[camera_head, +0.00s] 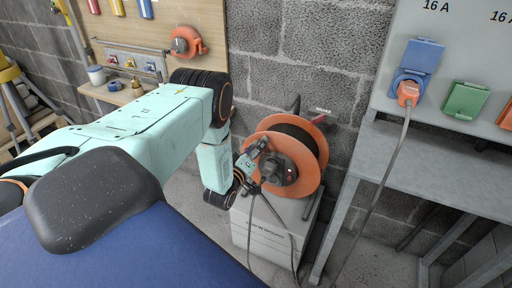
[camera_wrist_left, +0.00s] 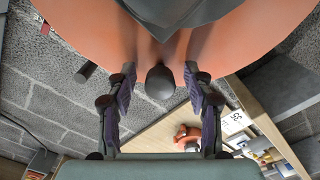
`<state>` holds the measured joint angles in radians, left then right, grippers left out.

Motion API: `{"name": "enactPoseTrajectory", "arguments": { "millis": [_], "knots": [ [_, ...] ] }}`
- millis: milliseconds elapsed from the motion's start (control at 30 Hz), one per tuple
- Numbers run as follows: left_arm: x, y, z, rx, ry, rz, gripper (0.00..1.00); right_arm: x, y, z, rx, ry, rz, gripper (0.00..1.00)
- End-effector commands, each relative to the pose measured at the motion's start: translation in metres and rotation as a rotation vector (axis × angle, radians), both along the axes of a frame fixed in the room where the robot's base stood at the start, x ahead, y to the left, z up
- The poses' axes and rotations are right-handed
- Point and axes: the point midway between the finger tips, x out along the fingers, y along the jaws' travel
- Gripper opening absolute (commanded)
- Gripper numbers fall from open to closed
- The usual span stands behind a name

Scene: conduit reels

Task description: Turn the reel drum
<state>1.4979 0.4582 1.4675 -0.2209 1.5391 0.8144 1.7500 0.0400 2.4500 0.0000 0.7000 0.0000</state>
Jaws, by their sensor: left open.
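The reel drum (camera_head: 310,180) has orange round side discs, a dark winding between them and a dark hub (camera_head: 280,172). It stands upright above a pale cabinet by the block wall. My left gripper (camera_head: 256,166) is at the left side of its near disc. In the left wrist view the orange disc (camera_wrist_left: 80,22) fills the top. A dark rounded knob (camera_wrist_left: 160,84) shows between the two open fingers of my left gripper (camera_wrist_left: 160,76), with a visible gap on each side. In the head view the gripper hides the knob. My right gripper is not in view.
The pale cabinet (camera_head: 262,236) is under the reel, with a dark cable hanging in front. At right, a grey metal bench (camera_head: 430,165) and a socket panel with an orange plug (camera_head: 407,92) stand close. A small orange reel (camera_head: 186,42) hangs on the board behind.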

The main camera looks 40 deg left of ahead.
Motion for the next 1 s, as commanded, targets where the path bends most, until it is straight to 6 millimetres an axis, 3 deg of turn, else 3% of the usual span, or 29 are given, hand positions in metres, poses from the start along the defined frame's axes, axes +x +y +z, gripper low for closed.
{"name": "enactPoseTrajectory", "arguments": {
  "millis": [233, 700, 1000],
  "knots": [
    [-0.009, -0.002, 0.000, 0.000, 0.001, 0.001, 0.52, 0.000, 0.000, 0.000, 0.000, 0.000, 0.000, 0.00],
    [-0.096, -0.023, 0.000, -0.002, 0.003, 0.002, 0.52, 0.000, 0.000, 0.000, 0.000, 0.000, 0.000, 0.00],
    [-0.117, -0.028, 0.000, 0.000, 0.000, 0.000, 0.52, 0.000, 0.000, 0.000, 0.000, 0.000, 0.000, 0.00]
  ]
}}
